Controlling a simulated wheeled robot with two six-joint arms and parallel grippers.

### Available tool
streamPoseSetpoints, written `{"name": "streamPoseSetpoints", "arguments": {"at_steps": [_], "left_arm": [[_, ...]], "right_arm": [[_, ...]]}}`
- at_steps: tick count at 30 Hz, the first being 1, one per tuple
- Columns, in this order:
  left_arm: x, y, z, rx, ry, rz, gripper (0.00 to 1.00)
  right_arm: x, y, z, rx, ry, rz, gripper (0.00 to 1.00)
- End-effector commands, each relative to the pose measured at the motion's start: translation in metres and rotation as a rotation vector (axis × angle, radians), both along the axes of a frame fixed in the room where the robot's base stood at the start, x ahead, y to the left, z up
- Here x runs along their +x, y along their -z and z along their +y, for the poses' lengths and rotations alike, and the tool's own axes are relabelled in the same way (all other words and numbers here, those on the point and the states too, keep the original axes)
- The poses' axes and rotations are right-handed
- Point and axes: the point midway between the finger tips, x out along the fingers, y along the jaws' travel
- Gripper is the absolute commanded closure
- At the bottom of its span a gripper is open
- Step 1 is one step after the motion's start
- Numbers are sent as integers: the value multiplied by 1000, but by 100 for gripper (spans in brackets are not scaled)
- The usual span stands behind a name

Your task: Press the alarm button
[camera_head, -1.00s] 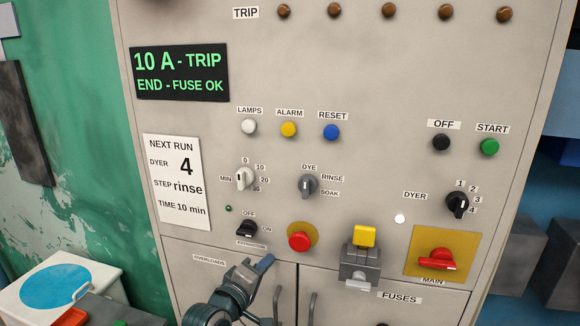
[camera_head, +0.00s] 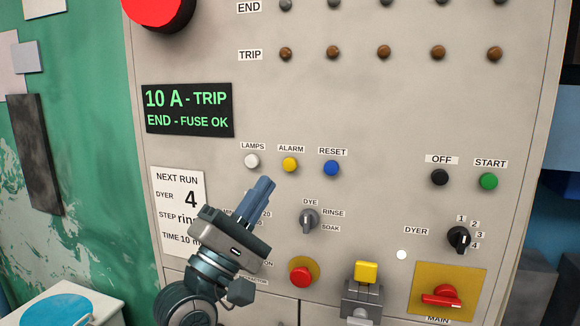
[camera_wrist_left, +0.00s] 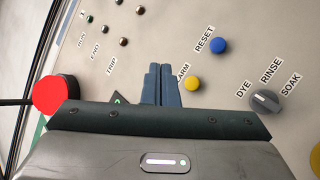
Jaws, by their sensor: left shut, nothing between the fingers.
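The alarm button (camera_head: 290,164) is a small yellow round button under the ALARM label, between the white LAMPS button (camera_head: 252,161) and the blue RESET button (camera_head: 331,168). My left gripper (camera_head: 260,190) is shut and empty, its blue fingertips just below and left of the alarm button in the head view. In the left wrist view the fingers (camera_wrist_left: 161,85) point up at the panel, with the yellow alarm button (camera_wrist_left: 193,83) just to their right. The fingers cover part of the ALARM label there. I cannot tell the gap to the panel. My right gripper is not seen.
A dye selector (camera_head: 309,220) lies below the buttons, with a red mushroom button (camera_head: 300,273) and yellow block switch (camera_head: 366,272) lower. My arm hides a knob and part of the white note (camera_head: 178,190). A green display (camera_head: 188,111) is above left.

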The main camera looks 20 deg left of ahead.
Motion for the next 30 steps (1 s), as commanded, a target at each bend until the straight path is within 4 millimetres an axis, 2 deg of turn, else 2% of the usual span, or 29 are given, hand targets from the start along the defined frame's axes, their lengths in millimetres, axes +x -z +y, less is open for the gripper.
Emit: {"name": "streamPoseSetpoints", "arguments": {"at_steps": [8, 14, 25, 30], "left_arm": [[1, 0, 0, 0, -1, 1, 100], [12, 3, 0, 1, -1, 2, 100], [63, 3, -2, 1, -1, 1, 100], [80, 1, -3, 1, -1, 2, 100]], "right_arm": [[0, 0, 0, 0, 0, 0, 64], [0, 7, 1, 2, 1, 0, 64], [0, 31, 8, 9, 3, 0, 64], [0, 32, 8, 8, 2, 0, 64]]}}
